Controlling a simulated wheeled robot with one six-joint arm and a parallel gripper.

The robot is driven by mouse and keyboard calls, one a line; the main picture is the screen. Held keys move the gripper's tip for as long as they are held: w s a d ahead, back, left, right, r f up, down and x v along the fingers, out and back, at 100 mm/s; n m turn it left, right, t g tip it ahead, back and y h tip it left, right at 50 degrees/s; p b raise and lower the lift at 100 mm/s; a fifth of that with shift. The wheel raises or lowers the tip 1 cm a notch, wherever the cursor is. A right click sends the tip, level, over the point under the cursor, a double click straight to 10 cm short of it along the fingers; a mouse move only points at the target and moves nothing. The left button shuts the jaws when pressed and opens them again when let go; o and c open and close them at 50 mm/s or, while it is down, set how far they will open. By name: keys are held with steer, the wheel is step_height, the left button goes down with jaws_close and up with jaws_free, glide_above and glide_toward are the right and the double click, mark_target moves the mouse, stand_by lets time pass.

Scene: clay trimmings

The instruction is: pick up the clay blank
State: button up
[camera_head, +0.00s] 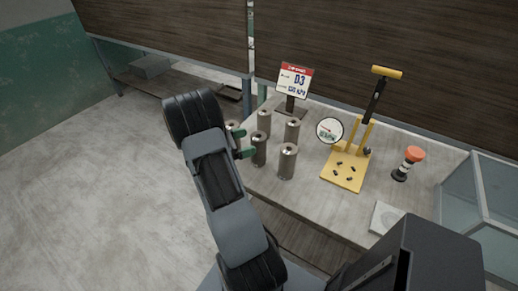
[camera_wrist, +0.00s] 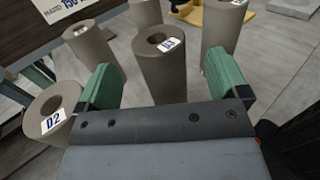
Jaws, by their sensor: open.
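Several grey-brown hollow clay blanks stand upright on the table. In the head view, one blank (camera_head: 258,149) stands just right of my gripper (camera_head: 243,142), and another (camera_head: 287,162) stands nearer the front. My gripper is open with green fingertips. In the wrist view, a blank (camera_wrist: 160,68) with a small label, perhaps D3, stands ahead in the gap between my fingertips (camera_wrist: 165,82); no contact is visible. A blank labelled D2 (camera_wrist: 48,108) stands close outside the left finger. Another blank (camera_wrist: 222,28) stands beyond the right finger.
A sign reading D3 (camera_head: 295,80) stands behind the blanks. A yellow lever press (camera_head: 345,168) with a round gauge (camera_head: 330,130) stands to their right. Farther right are an orange-topped tool (camera_head: 409,163), a pale square slab (camera_head: 386,217) and a glass-sided box (camera_head: 485,195).

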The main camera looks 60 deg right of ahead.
mark_target(259, 138)
steer(key=shift+p+x, duration=0.75)
steer(key=shift+x, duration=1.85)
steer(key=shift+f, duration=0.1)
steer(key=shift+w, duration=0.1)
jaws_close()
